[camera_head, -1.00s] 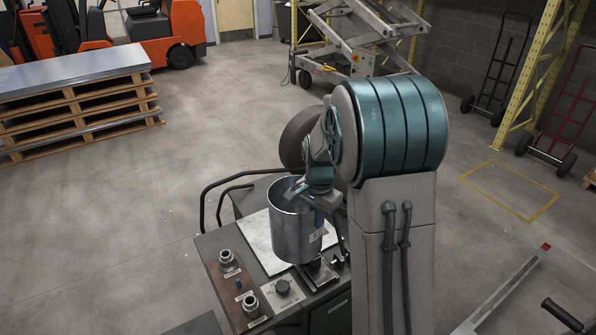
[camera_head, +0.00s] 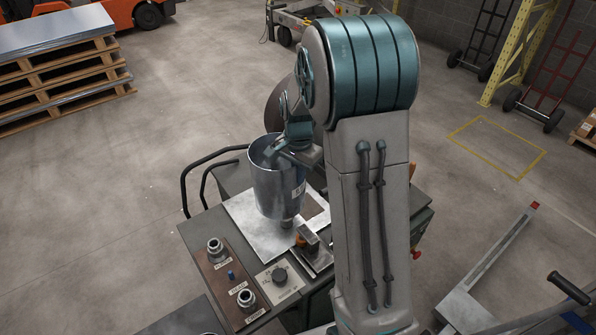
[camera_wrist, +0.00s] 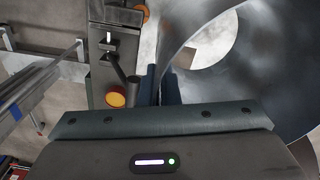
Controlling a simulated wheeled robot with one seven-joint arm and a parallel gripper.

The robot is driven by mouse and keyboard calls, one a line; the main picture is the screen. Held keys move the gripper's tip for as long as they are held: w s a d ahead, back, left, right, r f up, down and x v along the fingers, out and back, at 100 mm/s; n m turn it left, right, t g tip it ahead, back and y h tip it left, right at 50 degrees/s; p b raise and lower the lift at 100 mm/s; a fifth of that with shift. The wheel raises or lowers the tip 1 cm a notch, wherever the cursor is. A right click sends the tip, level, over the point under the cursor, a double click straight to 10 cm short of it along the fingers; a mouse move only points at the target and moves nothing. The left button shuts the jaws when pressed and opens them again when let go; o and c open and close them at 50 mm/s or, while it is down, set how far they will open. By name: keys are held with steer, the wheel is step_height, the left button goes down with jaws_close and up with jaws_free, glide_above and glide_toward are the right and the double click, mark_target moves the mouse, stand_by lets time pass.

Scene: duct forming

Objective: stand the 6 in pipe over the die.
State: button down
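The 6 in pipe (camera_head: 277,192) is a wide, shiny metal cylinder with a pale label on its side. It is upright, open end up, above the worktable in the head view. In the wrist view its curved wall (camera_wrist: 235,75) fills the upper right. My gripper (camera_head: 272,152) is shut on the pipe's rim; the wrist view shows both fingers (camera_wrist: 161,86) pinching the wall. A small grey round piece (camera_head: 288,222) shows just under the pipe's lower edge. It may be the die, but the pipe hides most of it.
The worktable bears a pale metal plate (camera_head: 247,226), a bracket with an orange knob (camera_head: 302,240) and a control panel (camera_head: 229,271) with fittings. A black rail (camera_head: 187,185) curves along its left side. Open floor lies to the left. A pallet jack (camera_head: 490,265) stands at right.

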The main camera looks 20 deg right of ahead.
mark_target(298, 203)
steer(key=shift+f+b, duration=2.85)
steer(key=shift+f, duration=1.55)
steer(key=c, duration=1.6)
jaws_free()
steer(key=shift+r, duration=0.15)
step_height(298, 203, up, 14)
steer(key=shift+f+b, duration=0.15)
steer(key=shift+b, duration=0.45)
